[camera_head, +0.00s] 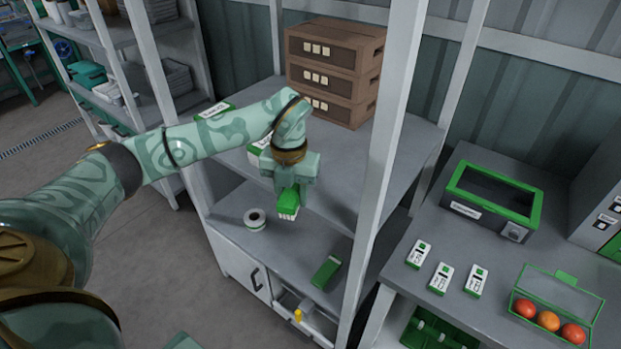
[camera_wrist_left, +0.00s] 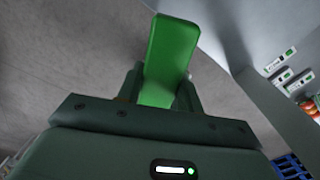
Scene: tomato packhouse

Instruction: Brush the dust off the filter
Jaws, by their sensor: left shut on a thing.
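My left gripper (camera_head: 290,182) is shut on a green brush (camera_head: 289,201) with pale bristles facing down. It holds the brush above the lower shelf (camera_head: 285,243) of the grey rack. In the left wrist view the brush's green body (camera_wrist_left: 172,55) sticks out between the fingers (camera_wrist_left: 158,88). A green block (camera_head: 326,273) lies on the lower shelf, below and to the right of the brush and apart from it. I cannot tell for sure which thing is the filter. My right gripper is not in view.
A white roll (camera_head: 255,219) sits on the shelf, left of the brush. A rack post (camera_head: 384,150) stands to the right. Brown crates (camera_head: 335,75) are stacked on the upper shelf. The right bench holds a green-rimmed box (camera_head: 492,193), several labelled devices and a tomato punnet (camera_head: 555,304).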

